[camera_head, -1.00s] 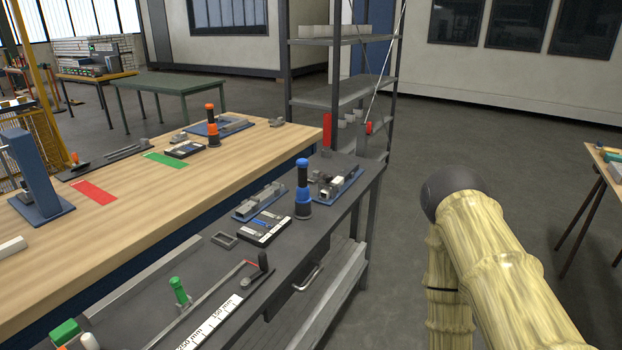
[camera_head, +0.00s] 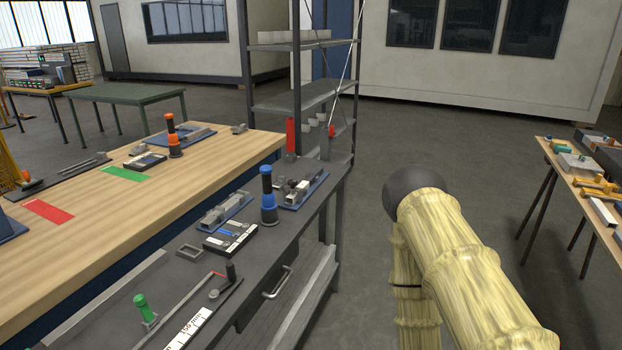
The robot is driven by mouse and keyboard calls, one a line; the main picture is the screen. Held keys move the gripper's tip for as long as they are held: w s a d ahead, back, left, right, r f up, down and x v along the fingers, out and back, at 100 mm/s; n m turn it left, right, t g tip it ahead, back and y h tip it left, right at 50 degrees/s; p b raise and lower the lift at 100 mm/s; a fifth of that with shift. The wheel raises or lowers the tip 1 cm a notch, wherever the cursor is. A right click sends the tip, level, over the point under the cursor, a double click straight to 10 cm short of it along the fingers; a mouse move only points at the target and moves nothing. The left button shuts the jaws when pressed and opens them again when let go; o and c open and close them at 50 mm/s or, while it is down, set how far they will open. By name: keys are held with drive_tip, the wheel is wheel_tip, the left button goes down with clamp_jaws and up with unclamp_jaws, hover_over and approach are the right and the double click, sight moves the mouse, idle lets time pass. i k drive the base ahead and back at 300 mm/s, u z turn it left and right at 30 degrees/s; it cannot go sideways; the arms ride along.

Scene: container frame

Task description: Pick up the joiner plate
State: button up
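I cannot tell for sure which thing is the joiner plate. Small candidates are a grey rectangular frame (camera_head: 190,252) lying flat on the dark bench and a flat grey piece (camera_head: 577,163) on the table at the right. My arm shows at the lower right in a yellowish sleeve with a dark round joint. My gripper is not in view.
The dark bench (camera_head: 253,262) holds a blue-and-black upright tool (camera_head: 268,195), blue-based fixtures (camera_head: 225,212) and a green-handled tool (camera_head: 144,309). A wooden workbench (camera_head: 100,240) adjoins it. A grey shelf rack (camera_head: 300,95) stands behind. Open floor (camera_head: 375,150) separates bench and right table (camera_head: 547,155).

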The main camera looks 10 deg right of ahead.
sight(282, 180)
drive_tip(key=z, duration=1.6)
drive_tip(key=i, duration=2.15)
drive_tip(key=u, duration=1.9)
